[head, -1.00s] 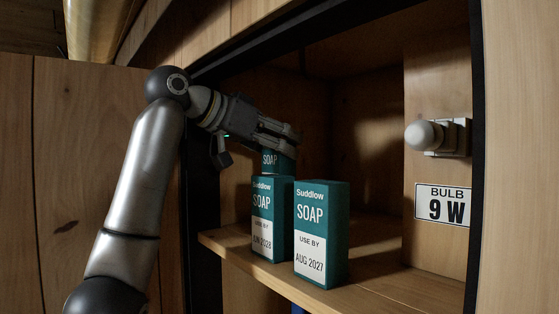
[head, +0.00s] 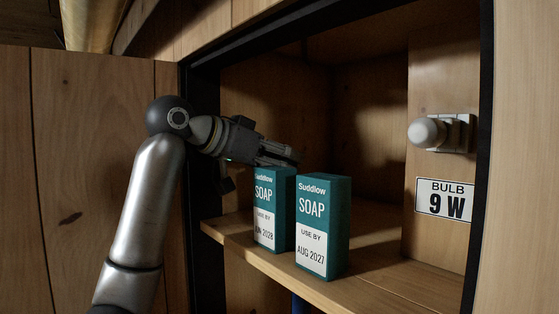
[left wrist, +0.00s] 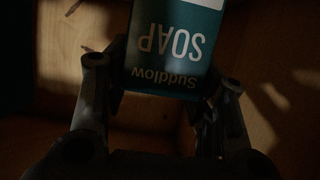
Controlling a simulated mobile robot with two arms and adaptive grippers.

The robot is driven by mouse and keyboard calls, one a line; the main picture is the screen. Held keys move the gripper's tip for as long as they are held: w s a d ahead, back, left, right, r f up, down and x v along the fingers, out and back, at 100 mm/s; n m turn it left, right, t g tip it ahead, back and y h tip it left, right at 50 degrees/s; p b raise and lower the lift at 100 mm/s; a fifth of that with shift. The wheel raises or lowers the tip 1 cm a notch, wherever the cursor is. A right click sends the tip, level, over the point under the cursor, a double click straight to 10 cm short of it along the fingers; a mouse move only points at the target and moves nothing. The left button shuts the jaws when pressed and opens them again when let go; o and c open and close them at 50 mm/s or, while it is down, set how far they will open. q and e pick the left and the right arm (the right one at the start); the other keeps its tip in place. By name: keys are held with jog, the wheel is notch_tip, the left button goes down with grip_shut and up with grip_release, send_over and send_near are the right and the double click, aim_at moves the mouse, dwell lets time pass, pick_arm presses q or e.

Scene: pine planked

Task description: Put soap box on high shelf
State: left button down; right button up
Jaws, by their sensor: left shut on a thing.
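My left gripper (head: 278,155) is shut on a teal soap box (left wrist: 170,50), whose upside-down "Suddlow SOAP" label shows between the fingers in the left wrist view. My right gripper is not in view.
A white bulb (head: 427,133) sticks out from the compartment's right wall, above a "BULB 9 W" sign (head: 446,199). A dark frame (head: 478,160) edges the opening. The shelf is clear to the right of the boxes.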

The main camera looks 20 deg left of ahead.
pick_arm(q)
jog(key=shift+f, duration=0.15)
jog(key=c, duration=0.9)
grip_release()
jog(key=shift+r, duration=0.2)
jog(key=b+v, duration=0.5)
jog(key=v, duration=0.7)
jog(key=shift+b, duration=0.35)
